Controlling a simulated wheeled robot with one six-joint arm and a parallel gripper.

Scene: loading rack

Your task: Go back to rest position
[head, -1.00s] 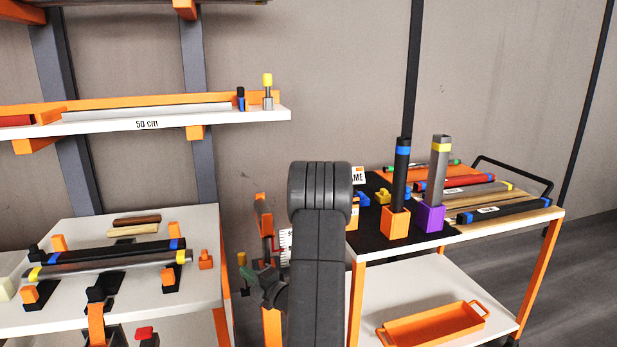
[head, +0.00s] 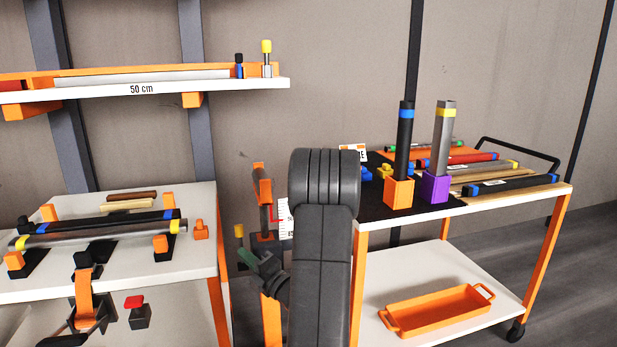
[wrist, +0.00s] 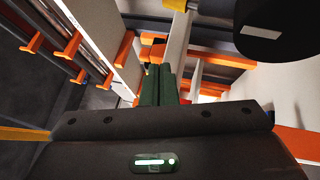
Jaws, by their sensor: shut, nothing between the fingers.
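My gripper (head: 247,257) shows in the head view left of my dark arm link, in front of the gap between the left bench and the cart. Its green fingers point to the upper left; part of it is hidden behind the arm. In the wrist view the dark green fingers (wrist: 157,88) lie together, shut and empty. Nothing hangs from them.
At left a white bench (head: 195,262) bears a black and a grey tube on supports. A 50 cm shelf (head: 205,87) hangs above it. At right a cart (head: 520,196) bears tubes, an orange holder (head: 399,195), a purple holder (head: 435,188) and, below, an orange tray (head: 440,309).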

